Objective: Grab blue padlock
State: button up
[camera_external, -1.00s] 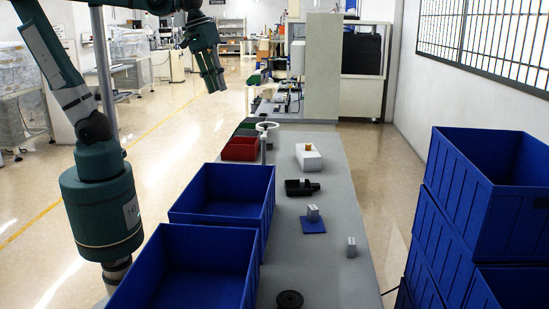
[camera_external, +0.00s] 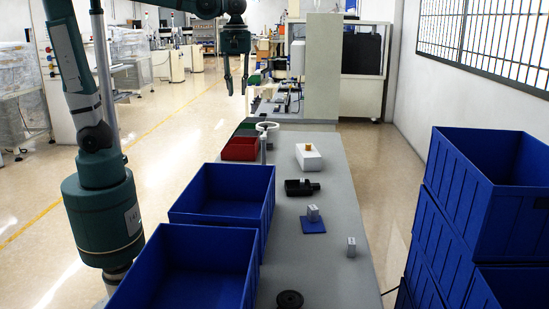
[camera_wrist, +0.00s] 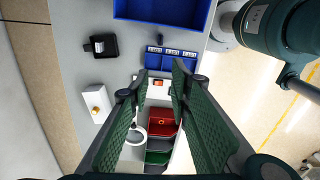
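No blue padlock can be made out for certain. A flat blue square (camera_external: 313,227) lies on the table with a small grey block (camera_external: 313,211) on it; I cannot tell whether either is a padlock. A similar grey block (camera_external: 351,248) stands alone nearer the front.
Two large blue bins (camera_external: 194,228) line the table's left side. A black device (camera_external: 301,187), a white box (camera_external: 308,158) with an orange top and a black disc (camera_external: 289,300) are on the table. A red bin (camera_external: 239,148) is farther back. Blue crates (camera_external: 486,160) are stacked at right.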

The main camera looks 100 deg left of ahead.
notch_tip(320, 180, down, 33)
jog(key=shift+f, duration=0.65)
jog(key=shift+f, duration=0.1)
jog(key=shift+f+b, duration=0.35)
jog(key=shift+f, duration=0.85)
jog(key=shift+f, duration=0.1)
jog(key=shift+s+d+f+b, duration=0.15)
jog(key=shift+f+b, duration=0.75)
jog(key=shift+f, duration=1.55)
grip_shut()
